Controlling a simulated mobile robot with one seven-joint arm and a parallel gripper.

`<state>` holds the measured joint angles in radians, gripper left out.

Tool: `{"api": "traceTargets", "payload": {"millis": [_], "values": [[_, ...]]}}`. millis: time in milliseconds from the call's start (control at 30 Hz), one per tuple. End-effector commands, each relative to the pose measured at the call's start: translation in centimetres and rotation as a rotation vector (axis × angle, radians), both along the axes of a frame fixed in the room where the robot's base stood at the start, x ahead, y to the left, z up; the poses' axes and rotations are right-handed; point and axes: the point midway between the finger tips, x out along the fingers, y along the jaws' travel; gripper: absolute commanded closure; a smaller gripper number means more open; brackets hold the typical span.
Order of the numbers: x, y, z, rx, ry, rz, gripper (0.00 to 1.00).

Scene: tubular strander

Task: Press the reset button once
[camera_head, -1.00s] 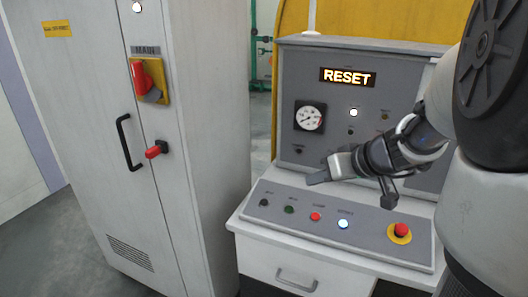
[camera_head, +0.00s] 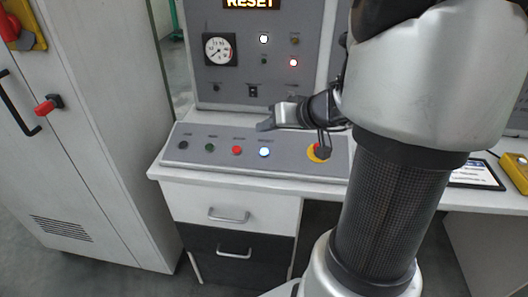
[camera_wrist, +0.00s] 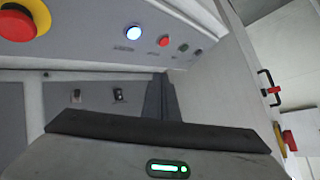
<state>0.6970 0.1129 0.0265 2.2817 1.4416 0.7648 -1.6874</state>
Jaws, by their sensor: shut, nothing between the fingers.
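The lit blue-white button (camera_head: 264,152) sits on the sloped console (camera_head: 200,160), right of a red button (camera_head: 237,150); its small label looks like RESET but is hard to read. My gripper (camera_head: 265,125) is shut and empty. In the head view its tips appear just above and behind the lit button, apart from it. In the wrist view the lit button (camera_wrist: 133,33) glows near the top, and my shut fingers (camera_wrist: 163,96) point below and right of it. A display (camera_head: 250,3) reading RESET is partly cut off above.
A red emergency stop on a yellow base (camera_head: 317,154) lies right of the lit button, partly behind my wrist. Black (camera_head: 183,145) and green (camera_head: 210,147) buttons lie left. The upright panel with a gauge (camera_head: 220,49) rises behind. A grey cabinet (camera_head: 95,110) stands left.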

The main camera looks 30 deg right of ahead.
Motion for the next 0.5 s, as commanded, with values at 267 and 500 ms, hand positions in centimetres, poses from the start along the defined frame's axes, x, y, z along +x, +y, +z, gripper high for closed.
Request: {"api": "traceTargets", "payload": {"millis": [267, 500], "values": [[0.9, -0.6, -4.0, 0.004, 0.004, -0.002, 1.0], [1.5, -1.0, -7.0, -0.001, 0.0, 0.001, 1.0]]}}
